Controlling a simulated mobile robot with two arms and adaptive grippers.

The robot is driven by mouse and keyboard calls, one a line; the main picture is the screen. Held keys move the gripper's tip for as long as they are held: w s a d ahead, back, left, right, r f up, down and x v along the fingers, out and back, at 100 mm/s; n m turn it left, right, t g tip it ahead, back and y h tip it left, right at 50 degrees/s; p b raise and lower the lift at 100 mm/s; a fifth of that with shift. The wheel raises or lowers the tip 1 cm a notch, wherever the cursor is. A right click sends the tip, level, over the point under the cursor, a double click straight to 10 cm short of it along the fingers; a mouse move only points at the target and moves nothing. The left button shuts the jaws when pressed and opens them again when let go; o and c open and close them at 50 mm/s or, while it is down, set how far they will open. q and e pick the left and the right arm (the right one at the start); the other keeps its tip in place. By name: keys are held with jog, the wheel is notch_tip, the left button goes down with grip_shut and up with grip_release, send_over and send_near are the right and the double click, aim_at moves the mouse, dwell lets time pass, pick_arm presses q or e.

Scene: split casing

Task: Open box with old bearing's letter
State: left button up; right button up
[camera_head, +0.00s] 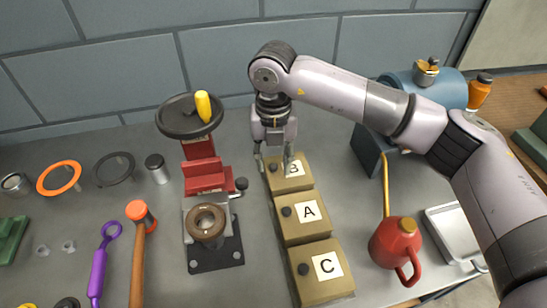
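Three tan boxes with dark knobs and white letter labels stand in a column right of the middle of the bench. Box B (291,181) is farthest back, box A (302,228) is in the middle, and box C (320,283) is nearest. My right gripper (273,162) points down at box B, its fingers apart near the box's back edge and knob; I cannot tell whether they touch it. A bearing-like brown ring (206,222) sits on a dark-based fixture left of the boxes. No letter on it can be read. My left gripper is not in view.
A red press (203,170) with a dark handwheel stands left of box B. A red oil can (396,245) stands right of box C, with a metal tray (456,236) beyond. A hammer (138,250) and purple tool (98,272) lie at left.

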jog(key=shift+c, duration=0.3)
grip_shut()
dwell(0.6)
